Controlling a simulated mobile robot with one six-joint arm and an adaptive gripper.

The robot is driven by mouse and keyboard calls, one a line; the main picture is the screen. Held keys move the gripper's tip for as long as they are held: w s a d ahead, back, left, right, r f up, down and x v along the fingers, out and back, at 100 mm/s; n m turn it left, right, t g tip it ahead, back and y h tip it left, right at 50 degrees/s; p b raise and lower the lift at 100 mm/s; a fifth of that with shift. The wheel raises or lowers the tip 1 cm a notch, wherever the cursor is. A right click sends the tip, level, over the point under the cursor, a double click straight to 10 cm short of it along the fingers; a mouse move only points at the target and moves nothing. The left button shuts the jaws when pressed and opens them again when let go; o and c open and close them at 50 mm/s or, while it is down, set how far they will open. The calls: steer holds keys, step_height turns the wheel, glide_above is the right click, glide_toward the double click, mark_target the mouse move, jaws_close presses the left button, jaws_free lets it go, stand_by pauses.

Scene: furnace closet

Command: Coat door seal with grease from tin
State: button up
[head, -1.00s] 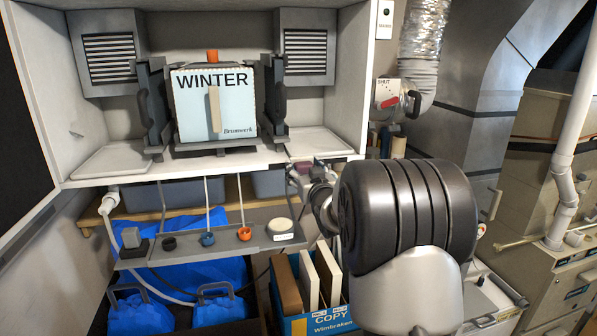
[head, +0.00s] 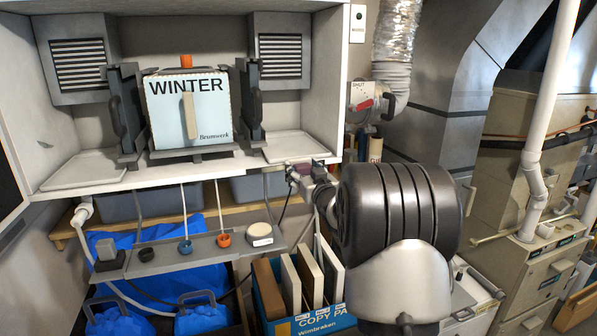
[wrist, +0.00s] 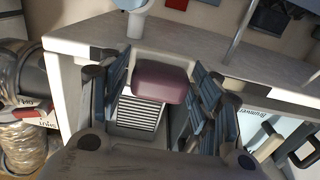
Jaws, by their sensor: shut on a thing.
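My gripper (wrist: 160,88) is shut on a maroon pad (wrist: 160,80), seen between its ribbed fingers in the wrist view. In the head view the gripper (head: 307,180) shows small beside my dark arm joint, near the right front edge of the cabinet. The pad's working face is hidden from me. A round pale tin (head: 260,232) with a label stands at the right end of the grey shelf, below and left of the gripper. I cannot make out grease in it. No door seal can be told for sure; a dark panel (head: 8,180) stands at the left edge.
The white cabinet (head: 95,180) holds the WINTER filter (head: 187,110) between dark uprights. A blue box (head: 315,325) of boards stands below. A red-handled valve (head: 362,100) is right of the cabinet.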

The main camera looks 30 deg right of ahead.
mark_target(250, 171)
steer(key=shift+d, duration=0.15)
steer(key=s+d+p, duration=0.2)
steer(key=d, duration=0.5)
steer(key=shift+w+a+b, duration=0.2)
steer(key=shift+a+b, duration=0.25)
steer(key=shift+a, duration=0.25)
steer(key=shift+w+a+b, duration=0.2)
steer(key=shift+a+b, duration=0.2)
steer(key=shift+a, duration=0.35)
steer(key=shift+w+a+b, duration=0.2)
steer(key=shift+a+b, duration=0.25)
steer(key=shift+a, duration=0.25)
steer(key=shift+w+a+b, duration=0.65)
steer(key=shift+a+b, duration=1.15)
steer(key=shift+a, duration=0.5)
steer(key=shift+w+a+b, duration=0.65)
steer(key=shift+a+b, duration=1.15)
steer(key=shift+a, duration=0.45)
steer(key=shift+w+a+b, duration=0.65)
steer(key=shift+a+b, duration=1.15)
steer(key=shift+a, duration=0.5)
steer(key=shift+w+a+f+b, duration=0.1)
steer(key=shift+w+a+b, duration=0.05)
steer(key=shift+a+b, duration=0.45)
steer(key=shift+w+a+b, duration=0.15)
steer(key=shift+a+b, duration=0.35)
steer(key=shift+b, duration=0.05)
steer(key=shift+w+a+b, duration=0.15)
steer(key=shift+a+b, duration=0.3)
steer(key=shift+a, duration=0.15)
